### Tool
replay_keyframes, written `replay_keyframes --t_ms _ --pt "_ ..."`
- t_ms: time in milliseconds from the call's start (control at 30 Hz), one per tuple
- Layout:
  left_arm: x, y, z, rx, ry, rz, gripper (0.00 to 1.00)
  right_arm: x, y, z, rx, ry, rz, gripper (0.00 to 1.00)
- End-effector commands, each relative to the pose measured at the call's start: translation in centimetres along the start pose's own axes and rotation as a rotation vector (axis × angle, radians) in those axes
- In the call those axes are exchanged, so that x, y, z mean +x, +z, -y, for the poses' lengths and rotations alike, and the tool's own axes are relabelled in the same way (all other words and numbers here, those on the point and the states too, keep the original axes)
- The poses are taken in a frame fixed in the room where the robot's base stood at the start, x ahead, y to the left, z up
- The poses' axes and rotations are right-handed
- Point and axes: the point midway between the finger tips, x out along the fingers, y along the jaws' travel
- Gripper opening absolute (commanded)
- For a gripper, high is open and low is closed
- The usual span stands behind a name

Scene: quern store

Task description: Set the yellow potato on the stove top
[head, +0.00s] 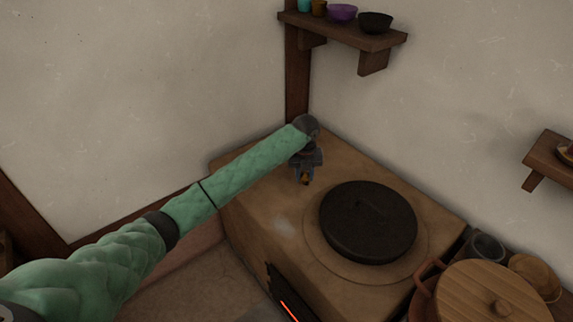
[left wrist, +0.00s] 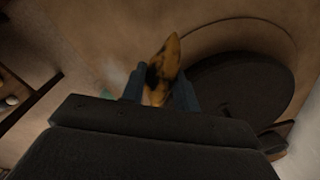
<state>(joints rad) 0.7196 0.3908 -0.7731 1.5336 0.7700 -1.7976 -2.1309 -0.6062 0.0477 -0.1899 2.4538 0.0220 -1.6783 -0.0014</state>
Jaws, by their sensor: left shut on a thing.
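The yellow potato (left wrist: 166,62), orange-yellow with dark patches, sits between the fingers of my left gripper (left wrist: 160,88) in the left wrist view. In the head view only a small bit of the potato (head: 306,177) shows below my left gripper (head: 305,178), which is shut on it. The gripper is over the back left part of the stove top (head: 255,195), left of the round black plate (head: 368,222). I cannot tell whether the potato touches the stove top. My right gripper is not in view.
A pot with a wooden lid (head: 490,300) and a dark vessel (head: 484,247) stand at the stove's right side. A wall shelf (head: 345,30) with bowls hangs above the back corner. A glowing red slot (head: 289,306) shows on the stove's front. The stove's left part is clear.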

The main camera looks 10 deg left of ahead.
Motion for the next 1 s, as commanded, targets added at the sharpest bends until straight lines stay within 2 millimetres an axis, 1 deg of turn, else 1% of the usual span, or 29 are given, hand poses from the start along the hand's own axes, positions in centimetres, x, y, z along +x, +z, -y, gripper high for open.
replay_keyframes --t_ms 100,200,267,367,400,600,800,900,1000 --pt "0.0 0.0 0.0 0.075 -0.001 -0.002 0.03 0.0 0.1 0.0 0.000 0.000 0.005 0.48" --pt "0.1 0.1 -0.3 0.105 0.000 -0.003 0.03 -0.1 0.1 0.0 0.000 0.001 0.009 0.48" --pt "0.4 0.2 -0.8 0.110 0.000 -0.004 0.03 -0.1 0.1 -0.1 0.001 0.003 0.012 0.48" --pt "1.1 0.5 -2.3 0.109 0.001 -0.003 0.03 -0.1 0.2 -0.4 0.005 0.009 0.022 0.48" --pt "1.5 0.6 -3.0 0.108 0.002 -0.004 0.03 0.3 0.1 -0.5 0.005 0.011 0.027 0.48" --pt "3.5 1.4 -6.5 0.108 0.001 -0.005 0.03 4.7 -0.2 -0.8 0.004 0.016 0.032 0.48" --pt "5.4 2.1 -9.7 0.108 0.001 -0.004 0.03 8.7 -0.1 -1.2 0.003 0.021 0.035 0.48" --pt "6.1 2.4 -10.8 0.109 0.000 -0.004 0.03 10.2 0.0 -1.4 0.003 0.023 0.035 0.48" --pt "6.5 2.6 -11.4 0.109 0.000 -0.003 0.03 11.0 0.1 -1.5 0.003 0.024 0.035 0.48"
